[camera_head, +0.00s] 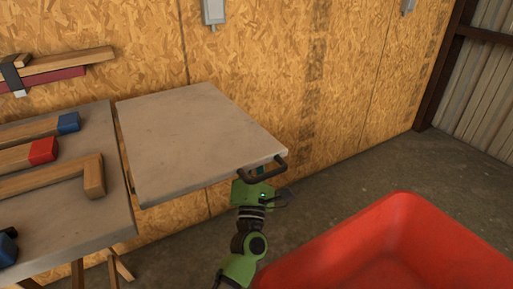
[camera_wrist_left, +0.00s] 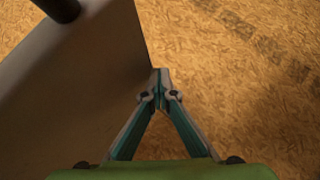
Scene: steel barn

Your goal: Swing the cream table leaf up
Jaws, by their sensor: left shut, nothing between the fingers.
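The cream table leaf (camera_head: 200,140) is a flat square panel beside the worktable (camera_head: 75,225). It looks roughly level with the tabletop, with a narrow gap along its left edge. The handle (camera_wrist_left: 60,8) shows at top left, clear of the fingertips. My right gripper is not in view.
Wooden pieces with blue and red ends (camera_head: 42,151) lie on the worktable. A large red bin (camera_head: 400,225) stands at the lower right. A chipboard wall (camera_head: 270,60) rises behind the leaf. Bare floor (camera_head: 370,172) lies between bin and wall.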

